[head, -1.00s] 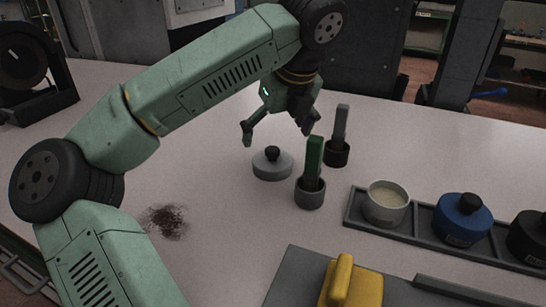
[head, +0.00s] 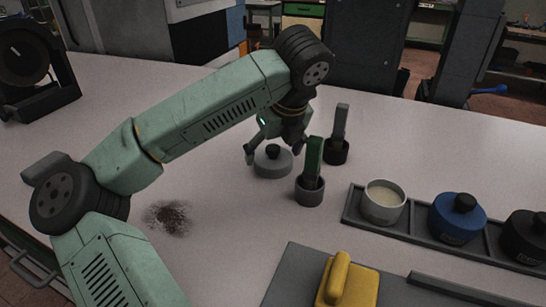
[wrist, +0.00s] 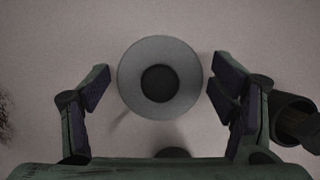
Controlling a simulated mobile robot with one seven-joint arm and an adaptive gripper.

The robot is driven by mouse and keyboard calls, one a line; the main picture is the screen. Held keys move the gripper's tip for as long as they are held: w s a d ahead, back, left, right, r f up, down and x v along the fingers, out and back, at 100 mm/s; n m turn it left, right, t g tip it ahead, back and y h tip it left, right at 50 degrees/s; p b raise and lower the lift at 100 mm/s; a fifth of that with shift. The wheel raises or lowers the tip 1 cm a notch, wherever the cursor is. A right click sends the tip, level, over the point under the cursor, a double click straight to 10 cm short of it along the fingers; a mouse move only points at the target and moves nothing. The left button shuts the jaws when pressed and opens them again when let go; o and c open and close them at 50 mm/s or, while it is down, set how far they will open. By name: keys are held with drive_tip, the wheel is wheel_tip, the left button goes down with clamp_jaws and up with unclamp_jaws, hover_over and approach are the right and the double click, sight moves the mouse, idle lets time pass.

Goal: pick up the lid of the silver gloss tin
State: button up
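A round grey lid (head: 272,164) with a dark knob (head: 272,151) lies flat on the white table, apart from the tins. In the wrist view the lid (wrist: 160,50) with its dark knob (wrist: 160,83) sits centred between my spread fingers. My gripper (wrist: 160,92) is open and empty. In the head view my gripper (head: 272,150) is low over the lid, with a finger to each side of it. The open silver tin (head: 383,206), with pale contents, stands in the left end of a dark rack.
The rack (head: 411,239) also holds a blue tin (head: 457,219) and a black tin (head: 525,236). A green-handled tool in a cup (head: 310,192) and a grey-handled one (head: 336,152) stand close right of the lid. A dark smudge (head: 168,217) marks the table. A yellow block (head: 349,283) is at the front.

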drive_tip(key=c, duration=0.5)
drive_tip(key=shift+r, duration=0.15)
